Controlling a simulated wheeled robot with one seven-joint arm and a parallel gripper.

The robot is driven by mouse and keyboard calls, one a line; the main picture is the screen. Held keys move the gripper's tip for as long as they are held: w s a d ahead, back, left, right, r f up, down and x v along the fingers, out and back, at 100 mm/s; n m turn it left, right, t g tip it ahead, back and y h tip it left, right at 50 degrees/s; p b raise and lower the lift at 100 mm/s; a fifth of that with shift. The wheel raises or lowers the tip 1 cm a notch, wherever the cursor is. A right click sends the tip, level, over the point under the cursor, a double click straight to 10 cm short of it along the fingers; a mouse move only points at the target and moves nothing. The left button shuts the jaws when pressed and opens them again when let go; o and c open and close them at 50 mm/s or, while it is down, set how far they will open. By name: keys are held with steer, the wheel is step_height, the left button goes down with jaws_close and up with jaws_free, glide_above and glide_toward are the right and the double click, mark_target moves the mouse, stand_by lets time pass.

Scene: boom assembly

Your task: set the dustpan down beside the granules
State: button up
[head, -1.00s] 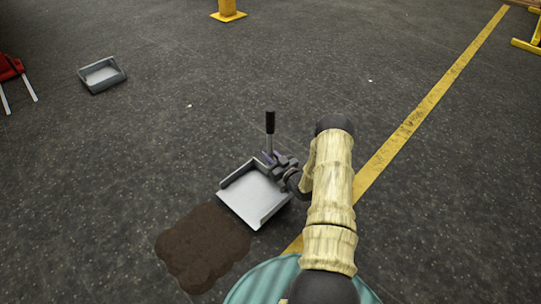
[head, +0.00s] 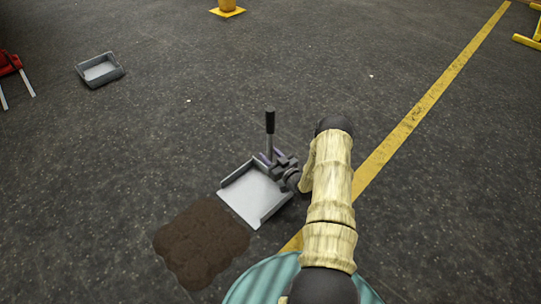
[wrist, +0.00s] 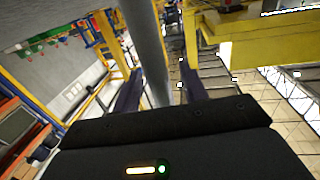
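The dustpan (head: 254,192) has a flat grey pan with raised sides and an upright handle with a black grip (head: 270,122). In the head view its pan is just up and right of the brown granules (head: 201,243). I cannot tell whether the pan touches the floor. My gripper (head: 279,163) is at the handle, low above the back of the pan. In the wrist view the grey handle (wrist: 149,50) runs between the two dark fingers of my gripper (wrist: 158,88), and I hold it. Where the fingers meet the handle is partly unclear.
A grey open tray (head: 99,70) lies on the floor at the upper left, near a red object with prongs (head: 10,65). A yellow post base (head: 228,11) is at the top. A yellow floor line (head: 420,115) runs along the right. The floor left of the dustpan is clear.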

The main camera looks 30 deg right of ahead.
steer(key=shift+r, duration=0.1)
steer(key=shift+s+p, duration=0.35)
steer(key=s+d+p, duration=0.2)
steer(key=s+p, duration=0.4)
steer(key=s, duration=0.5)
steer(key=shift+d+p, duration=0.15)
steer(key=shift+p, duration=0.15)
